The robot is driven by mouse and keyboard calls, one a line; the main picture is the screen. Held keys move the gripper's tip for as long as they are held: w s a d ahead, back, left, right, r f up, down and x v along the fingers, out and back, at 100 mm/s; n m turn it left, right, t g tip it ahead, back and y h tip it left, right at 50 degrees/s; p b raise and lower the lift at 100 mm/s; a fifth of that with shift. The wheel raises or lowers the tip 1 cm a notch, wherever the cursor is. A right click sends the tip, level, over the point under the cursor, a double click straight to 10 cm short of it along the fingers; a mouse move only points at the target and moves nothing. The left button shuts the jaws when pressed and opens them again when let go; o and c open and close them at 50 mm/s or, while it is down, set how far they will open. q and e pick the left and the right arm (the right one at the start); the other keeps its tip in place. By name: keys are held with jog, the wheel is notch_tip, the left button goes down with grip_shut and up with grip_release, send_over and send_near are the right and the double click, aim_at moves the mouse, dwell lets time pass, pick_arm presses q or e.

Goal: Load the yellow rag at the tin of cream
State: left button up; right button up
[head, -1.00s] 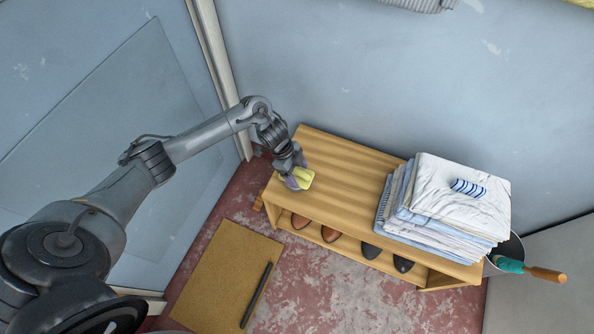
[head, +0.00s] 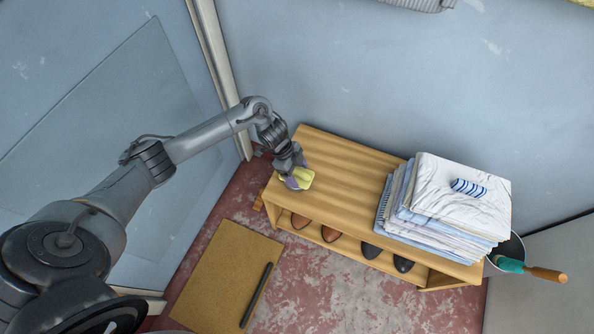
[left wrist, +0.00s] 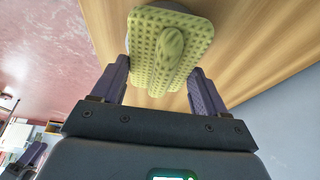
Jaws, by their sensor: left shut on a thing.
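The yellow rag (head: 302,178) is at the left end of the wooden bench (head: 335,172), at my left gripper (head: 294,181). In the left wrist view the rag (left wrist: 172,45) is a dimpled yellow cloth with a raised fold, and my left gripper (left wrist: 158,85) has a purple finger on each side of that fold. The gripper is shut on the rag. A dark grey edge shows beneath the rag there, but I cannot tell what it belongs to. I cannot make out the tin of cream in either view.
A stack of folded cloths (head: 425,215) with a blue striped roll (head: 468,188) on top fills the bench's right end. Shoes (head: 371,250) stand on the shelf below. A bucket (head: 508,250) with a teal-and-wood-handled tool is at right. The bench's middle is clear.

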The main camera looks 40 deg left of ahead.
aim_at(297, 172)
pick_arm(q)
jog(key=shift+f, duration=0.35)
dwell(0.9)
jog(key=shift+s+f, duration=0.1)
jog(key=shift+f, duration=0.05)
dwell(0.8)
jog(key=shift+a, duration=0.1)
notch_tip(297, 172, up, 4)
jog(key=p, duration=0.3)
jog(key=shift+f+p, duration=0.25)
jog(key=shift+p, duration=0.15)
notch_tip(297, 172, up, 4)
jog(key=p, duration=0.4)
jog(key=shift+f, duration=0.1)
dwell(0.4)
